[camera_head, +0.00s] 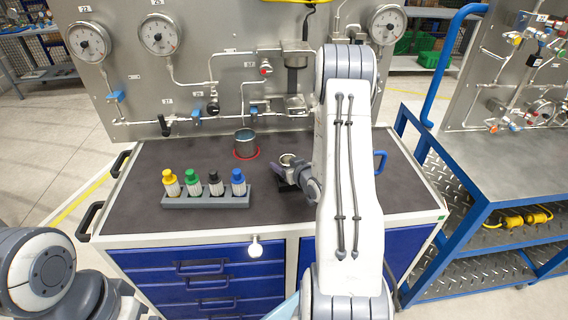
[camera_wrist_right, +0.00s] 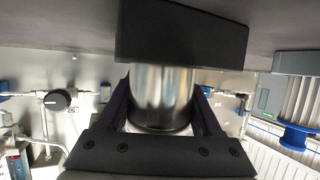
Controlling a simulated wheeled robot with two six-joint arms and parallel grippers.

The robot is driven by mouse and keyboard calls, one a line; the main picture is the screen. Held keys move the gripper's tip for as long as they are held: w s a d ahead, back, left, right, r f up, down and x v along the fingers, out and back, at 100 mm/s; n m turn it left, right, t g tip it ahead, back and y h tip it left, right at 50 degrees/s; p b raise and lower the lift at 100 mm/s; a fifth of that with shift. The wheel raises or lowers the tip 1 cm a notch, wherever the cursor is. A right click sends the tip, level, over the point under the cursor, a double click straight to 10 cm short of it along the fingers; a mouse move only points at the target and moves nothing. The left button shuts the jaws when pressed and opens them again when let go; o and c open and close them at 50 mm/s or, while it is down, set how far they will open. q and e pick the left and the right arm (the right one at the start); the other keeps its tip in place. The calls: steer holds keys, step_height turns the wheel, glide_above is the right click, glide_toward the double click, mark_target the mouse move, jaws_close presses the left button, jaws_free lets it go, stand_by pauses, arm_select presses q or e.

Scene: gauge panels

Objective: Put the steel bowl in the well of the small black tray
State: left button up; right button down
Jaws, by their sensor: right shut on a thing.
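The steel bowl (camera_head: 287,159) is between the fingers of my right gripper (camera_head: 292,170), which is shut on it. In the right wrist view the shiny bowl (camera_wrist_right: 162,95) stands between the two dark fingers of the gripper (camera_wrist_right: 162,108). The small black tray (camera_head: 289,187) lies on the dark bench top, directly below the bowl and partly hidden by my right gripper. In the right wrist view the tray (camera_wrist_right: 182,35) covers the bowl's base end, so I cannot tell whether the bowl touches the well floor. My left gripper is out of view.
A grey rack (camera_head: 206,199) with several colour-capped bottles stands left of the tray. A grey metal cup (camera_head: 245,142) stands behind, on a red ring. The gauge panel (camera_head: 205,60) rises at the back.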

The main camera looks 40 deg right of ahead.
steer(key=shift+f, duration=0.15)
steer(key=shift+c, duration=0.3)
jaws_free()
steer(key=b+v, duration=0.2)
steer(key=v, duration=0.5)
steer(key=shift+d, duration=0.15)
steer(key=p+v, duration=0.2)
steer(key=p, duration=0.1)
steer(key=p+v, duration=0.2)
steer(key=p, duration=0.2)
steer(key=shift+s+r, duration=0.15)
steer(key=shift+r, duration=0.25)
steer(key=shift+s+p, duration=0.35)
steer(key=shift+p, duration=0.5)
